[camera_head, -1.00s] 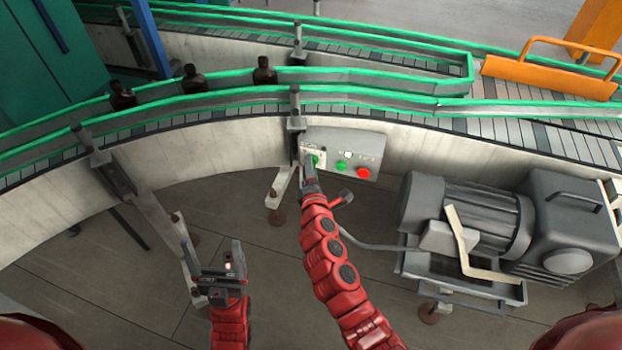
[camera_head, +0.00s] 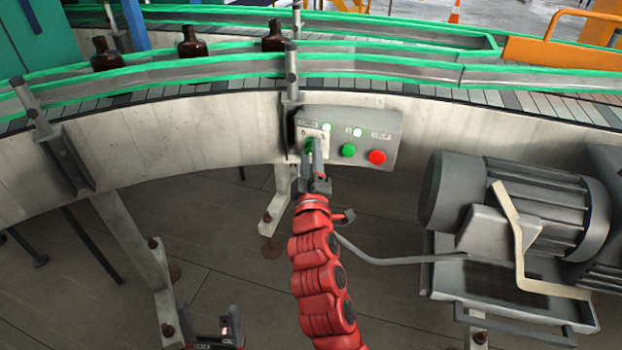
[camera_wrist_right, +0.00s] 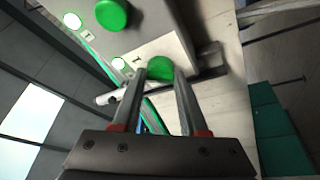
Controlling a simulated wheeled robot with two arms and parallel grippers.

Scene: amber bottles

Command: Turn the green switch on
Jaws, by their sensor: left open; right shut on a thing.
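The green switch (camera_head: 309,145) sits on a pale plate at the left end of the grey control box (camera_head: 375,122). My right gripper (camera_head: 313,155) reaches up to it from below and partly covers it. In the right wrist view the green switch (camera_wrist_right: 160,68) lies between the fingertips of my right gripper (camera_wrist_right: 160,80), which is shut on it. The switch's exact angle is hard to tell. A lamp (camera_head: 326,127) above the switch glows green-white. My left gripper (camera_head: 213,335) is open and empty at the bottom edge, partly cut off.
A green button (camera_head: 348,150), a red button (camera_head: 377,157) and another lit lamp (camera_head: 357,132) share the box. The conveyor (camera_head: 200,112) with brown bottles (camera_head: 191,46) runs behind. A grey motor (camera_head: 520,205) stands at the right. A support post (camera_head: 135,245) stands left.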

